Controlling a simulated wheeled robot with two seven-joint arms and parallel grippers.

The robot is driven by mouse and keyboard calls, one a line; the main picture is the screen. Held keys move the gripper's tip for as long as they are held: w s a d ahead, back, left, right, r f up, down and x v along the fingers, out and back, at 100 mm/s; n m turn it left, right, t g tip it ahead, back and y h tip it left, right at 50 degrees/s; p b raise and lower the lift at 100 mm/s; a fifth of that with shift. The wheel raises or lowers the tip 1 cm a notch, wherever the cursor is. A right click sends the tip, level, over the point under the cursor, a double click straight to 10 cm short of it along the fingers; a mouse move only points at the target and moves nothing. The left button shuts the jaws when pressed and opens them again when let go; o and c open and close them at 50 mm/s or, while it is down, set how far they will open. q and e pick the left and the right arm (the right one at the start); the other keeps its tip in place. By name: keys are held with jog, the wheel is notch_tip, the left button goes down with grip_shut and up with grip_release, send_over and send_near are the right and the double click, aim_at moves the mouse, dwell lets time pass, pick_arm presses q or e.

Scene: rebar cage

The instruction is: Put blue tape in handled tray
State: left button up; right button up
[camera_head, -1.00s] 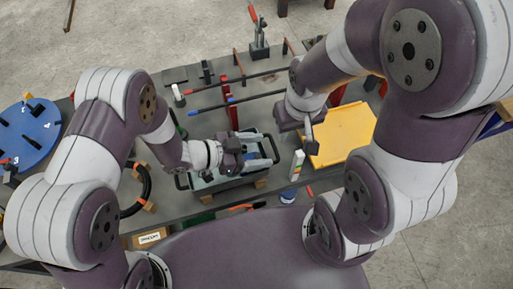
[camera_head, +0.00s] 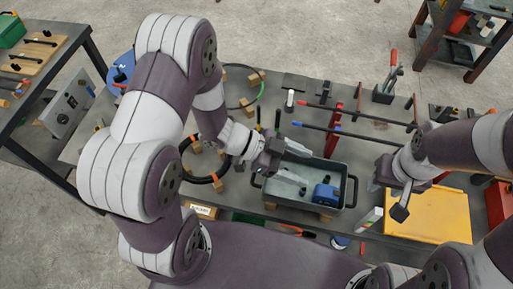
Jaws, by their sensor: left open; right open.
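The handled tray (camera_head: 345,188) is a dark grey-green bin with black end handles, on the workbench. Inside it lie a blue object (camera_head: 325,193) and a small dark piece. A small blue round item (camera_head: 340,242), which looks like the blue tape, is at the bench's front edge, outside and in front of the tray. My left gripper (camera_head: 291,183) is open over the tray's left part, with no object seen between its fingers. My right gripper (camera_head: 387,200) is open and empty, right of the tray, above the bench by the yellow panel.
A yellow panel (camera_head: 430,214) lies right of the tray. A white bottle-like item (camera_head: 369,220) stands between them. Long bars (camera_head: 345,131) lie behind the tray. Black coiled rings (camera_head: 204,162) lie to its left. A second table (camera_head: 40,150) stands at far left.

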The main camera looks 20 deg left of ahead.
pick_arm(q)
jog(key=w+a+r+n+t+y, duration=0.1)
jog(key=w+a+n+t+y, duration=0.2)
jog(key=w+a+n+y, duration=0.3)
jog(key=w+a+r+n+t+y, duration=0.1)
jog(key=w+a+n+t+y, duration=0.3)
jog(key=a, duration=0.4)
jog(key=s+a+r+n+g+y, duration=0.1)
jog(key=s+n+g, duration=0.2)
jog(key=s, duration=0.3)
jog(key=s+a+r+n+g+y, duration=0.2)
jog(key=s+n+g, duration=0.1)
jog(key=s, duration=0.3)
jog(key=shift+s+a+n, duration=0.2)
jog(key=shift+a+n, duration=0.05)
jog(key=shift+n, duration=0.35)
